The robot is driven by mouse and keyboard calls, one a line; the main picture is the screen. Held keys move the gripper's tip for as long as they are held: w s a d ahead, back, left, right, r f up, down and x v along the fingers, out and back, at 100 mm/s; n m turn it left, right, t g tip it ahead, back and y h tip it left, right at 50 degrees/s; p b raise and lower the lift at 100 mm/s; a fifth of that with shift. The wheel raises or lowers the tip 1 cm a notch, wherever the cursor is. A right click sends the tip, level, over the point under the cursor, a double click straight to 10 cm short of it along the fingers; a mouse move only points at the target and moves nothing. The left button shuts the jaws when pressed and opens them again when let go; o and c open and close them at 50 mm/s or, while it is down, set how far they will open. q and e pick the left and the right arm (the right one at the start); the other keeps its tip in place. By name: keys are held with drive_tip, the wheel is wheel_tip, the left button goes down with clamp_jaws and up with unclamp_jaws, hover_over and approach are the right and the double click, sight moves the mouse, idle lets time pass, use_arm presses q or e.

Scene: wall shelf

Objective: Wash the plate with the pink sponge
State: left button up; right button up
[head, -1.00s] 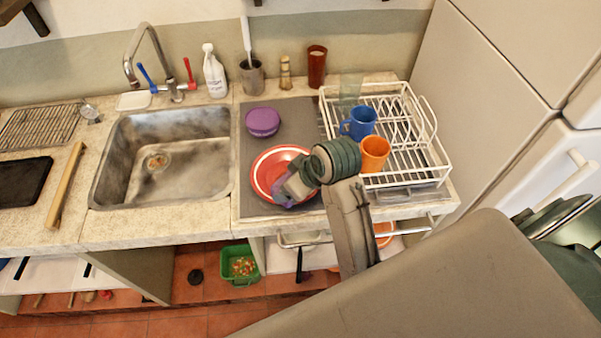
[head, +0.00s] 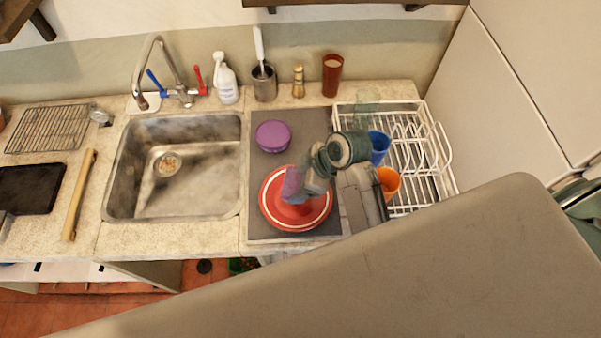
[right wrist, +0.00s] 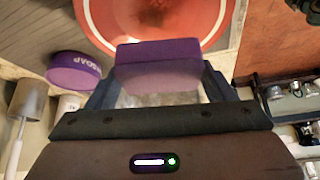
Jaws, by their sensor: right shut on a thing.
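The plate (head: 270,212) is red with a white ring and lies on the grey mat. The right wrist view shows a brown stain on the plate (right wrist: 216,20). My right gripper (head: 303,186) is shut on a sponge (head: 290,184) that looks purple rather than pink. The sponge (right wrist: 157,55) spans the space between my fingers in the right wrist view. The gripper and sponge are over the plate and hide part of it. I cannot tell whether the sponge touches the plate. My left gripper is not in view.
A purple soap tub (head: 272,136) stands behind the plate. A white dish rack (head: 437,165) with a blue mug (head: 380,147) and an orange mug (head: 389,182) is at the right. The sink (head: 228,215) is at the left. The grey mat (head: 262,170) has bare room around the plate.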

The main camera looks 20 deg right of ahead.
wheel_tip(320, 180, down, 2)
drive_tip(key=shift+f, duration=0.1)
wheel_tip(320, 180, down, 2)
drive_tip(key=shift+w+f+b, duration=0.15)
drive_tip(key=shift+b, duration=0.15)
drive_tip(key=shift+f, duration=0.45)
drive_tip(key=shift+f+b, duration=0.3)
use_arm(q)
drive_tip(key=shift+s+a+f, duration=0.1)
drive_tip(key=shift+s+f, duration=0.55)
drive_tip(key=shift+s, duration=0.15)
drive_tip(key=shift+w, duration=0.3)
use_arm(e)
drive_tip(key=shift+f, duration=0.1)
drive_tip(key=shift+f, duration=0.55)
